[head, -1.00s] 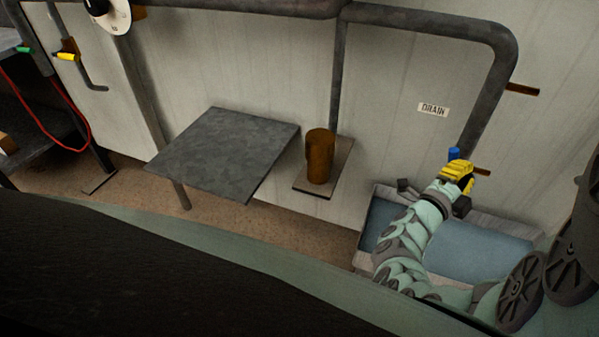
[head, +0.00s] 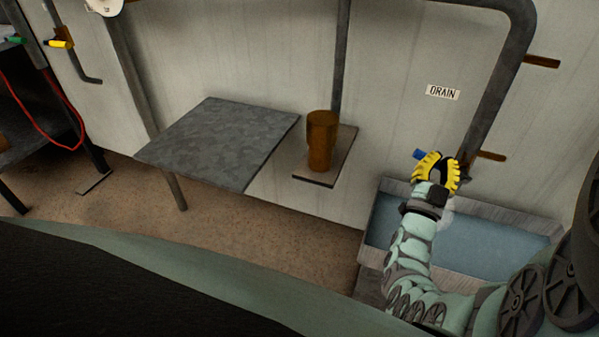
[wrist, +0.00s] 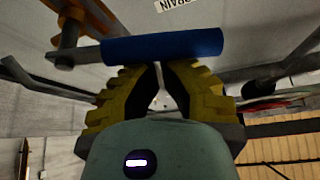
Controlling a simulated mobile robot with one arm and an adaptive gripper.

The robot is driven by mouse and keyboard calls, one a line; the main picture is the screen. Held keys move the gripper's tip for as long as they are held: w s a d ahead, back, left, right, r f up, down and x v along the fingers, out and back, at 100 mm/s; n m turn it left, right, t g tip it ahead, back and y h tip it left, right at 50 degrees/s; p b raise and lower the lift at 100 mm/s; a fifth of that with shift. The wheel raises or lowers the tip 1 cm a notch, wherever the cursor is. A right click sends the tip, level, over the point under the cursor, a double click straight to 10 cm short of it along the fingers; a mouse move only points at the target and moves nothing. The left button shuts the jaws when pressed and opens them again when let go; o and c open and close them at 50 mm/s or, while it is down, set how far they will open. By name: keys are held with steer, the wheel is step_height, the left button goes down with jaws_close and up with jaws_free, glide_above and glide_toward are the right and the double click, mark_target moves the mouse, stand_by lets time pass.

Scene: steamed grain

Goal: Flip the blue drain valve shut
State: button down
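The blue drain valve handle (head: 420,154) sticks out to the left near the lower end of the grey drain pipe (head: 490,105), crosswise to the pipe. In the wrist view the blue handle (wrist: 163,45) lies nearly level, just beyond the fingertips. My gripper (head: 437,158) has yellow fingers and is at the valve, partly hiding it. In the wrist view its fingertips (wrist: 161,64) come together with nothing seen between them. They are very close to the handle; I cannot tell whether they touch it. The DRAIN label (head: 443,93) is on the wall above.
A basin (head: 545,237) with a bluish inside lies below the valve. Brown brackets (head: 541,62) hold the pipe to the wall. To the left are a small shelf with a brown cylinder (head: 321,140) and a grey table (head: 215,145). A pale blurred patch shows beside my wrist.

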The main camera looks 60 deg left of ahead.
steer(key=shift+s+a+f+n+g+y+b, duration=0.2)
steer(key=shift+f+n+g+y+b, duration=0.4)
steer(key=shift+n, duration=0.65)
steer(key=shift+s+a+f+n+g+y+b, duration=0.1)
steer(key=shift+a+f+n+g+y+b, duration=0.2)
steer(key=shift+n+y, duration=0.8)
steer(key=shift+d+f+n, duration=0.1)
steer(key=shift+n, duration=0.25)
